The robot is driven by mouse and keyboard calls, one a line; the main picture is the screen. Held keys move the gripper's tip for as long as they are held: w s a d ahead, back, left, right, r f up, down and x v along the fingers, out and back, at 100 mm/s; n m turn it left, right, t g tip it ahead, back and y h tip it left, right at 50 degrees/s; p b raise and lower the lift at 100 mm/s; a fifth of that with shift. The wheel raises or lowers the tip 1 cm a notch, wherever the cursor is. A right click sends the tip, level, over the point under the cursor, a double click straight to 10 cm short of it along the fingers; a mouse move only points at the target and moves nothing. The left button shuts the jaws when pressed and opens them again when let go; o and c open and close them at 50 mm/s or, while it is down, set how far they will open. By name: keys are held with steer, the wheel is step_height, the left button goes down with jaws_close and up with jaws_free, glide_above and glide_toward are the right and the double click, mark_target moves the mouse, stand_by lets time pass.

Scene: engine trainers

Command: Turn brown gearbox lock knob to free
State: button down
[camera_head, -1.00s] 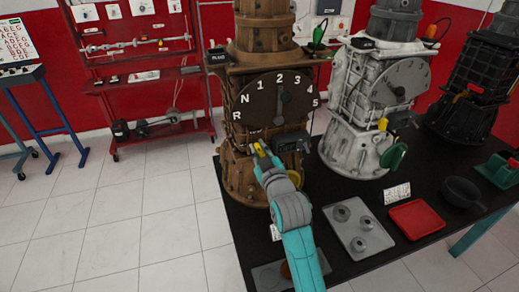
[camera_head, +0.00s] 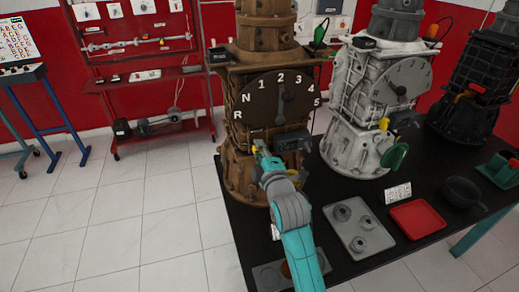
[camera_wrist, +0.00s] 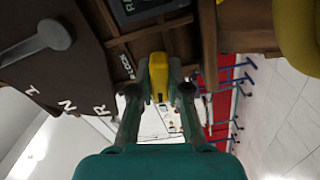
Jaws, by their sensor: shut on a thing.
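The brown gearbox (camera_head: 237,172) stands at the near left corner of the black table. The yellow lock knob (camera_wrist: 158,72) shows between my fingers in the wrist view, beside a small "LOCK" label (camera_wrist: 127,67). My gripper (camera_wrist: 158,92) is shut on this knob, with a finger on each side. In the head view my gripper (camera_head: 262,154) is at the gearbox front below the dial, and hides most of the knob. I cannot read the knob's exact setting.
A dark box (camera_head: 291,142) is mounted just right of my gripper. A larger yellow part (camera_wrist: 295,32) shows at upper right in the wrist view. A white gearbox (camera_head: 350,155) stands to the right. A grey tray (camera_head: 345,243) and a red tray (camera_head: 417,218) lie in front.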

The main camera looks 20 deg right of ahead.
steer(key=shift+f+n, duration=0.1)
steer(key=shift+n, duration=1.3)
steer(key=c, duration=1.1)
jaws_free()
steer(key=shift+s, duration=0.1)
steer(key=s, duration=1.1)
steer(key=shift+s, duration=0.4)
